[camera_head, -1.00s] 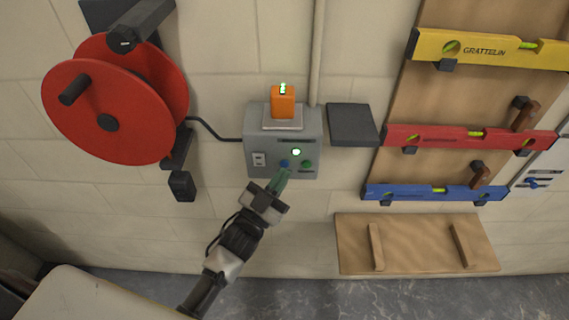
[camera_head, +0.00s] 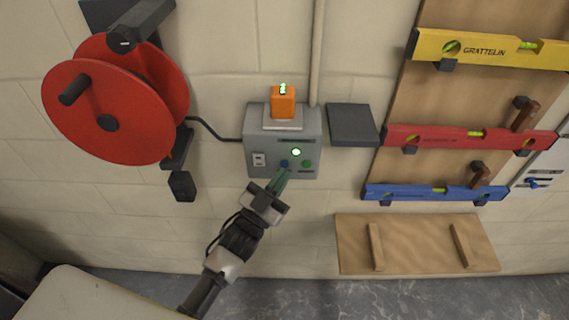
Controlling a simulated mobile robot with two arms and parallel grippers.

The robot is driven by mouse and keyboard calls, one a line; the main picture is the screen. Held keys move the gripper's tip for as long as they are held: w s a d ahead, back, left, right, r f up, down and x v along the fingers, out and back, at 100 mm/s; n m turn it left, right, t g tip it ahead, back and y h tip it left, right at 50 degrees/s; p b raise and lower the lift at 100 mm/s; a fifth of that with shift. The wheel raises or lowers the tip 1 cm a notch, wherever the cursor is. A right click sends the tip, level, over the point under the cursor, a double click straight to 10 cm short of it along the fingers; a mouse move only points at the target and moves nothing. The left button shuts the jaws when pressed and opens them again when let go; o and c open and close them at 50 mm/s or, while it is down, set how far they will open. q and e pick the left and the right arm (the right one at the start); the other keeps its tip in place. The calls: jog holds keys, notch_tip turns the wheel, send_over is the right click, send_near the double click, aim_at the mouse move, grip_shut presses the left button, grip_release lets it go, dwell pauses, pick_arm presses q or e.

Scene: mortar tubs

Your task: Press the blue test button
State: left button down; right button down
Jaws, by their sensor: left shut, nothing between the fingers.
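The blue test button (camera_head: 284,164) is on the lower front of a grey wall box (camera_head: 270,147), left of a green button (camera_head: 307,164). A lit green lamp (camera_head: 296,152) is above the two buttons. My left gripper (camera_head: 282,176) is shut and empty, its green fingertips just below the blue button. I cannot tell whether the fingertips touch the button or are slightly in front of it. My right gripper is not in view.
An orange device (camera_head: 283,102) with a green light sits on the box. A red cable reel (camera_head: 108,110) hangs left. A dark panel (camera_head: 353,125) and yellow (camera_head: 490,50), red (camera_head: 450,137) and blue (camera_head: 420,192) levels are on the right. A wooden board (camera_head: 415,243) is below.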

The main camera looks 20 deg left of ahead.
pick_arm(q)
jog(key=shift+w, duration=0.2)
dwell(0.4)
jog(key=shift+w+a, duration=0.1)
jog(key=shift+w, duration=0.1)
jog(key=shift+w+a, duration=0.1)
jog(key=shift+w, duration=0.25)
dwell(0.7)
jog(key=shift+s, duration=0.1)
jog(key=shift+s+d, duration=0.2)
jog(key=shift+s, duration=0.45)
jog(key=s, duration=0.2)
jog(key=s+d+p, duration=0.1)
jog(key=s, duration=0.1)
jog(key=shift+s+d+p, duration=0.2)
jog(key=shift+s+p, duration=0.1)
jog(key=shift+s, duration=0.1)
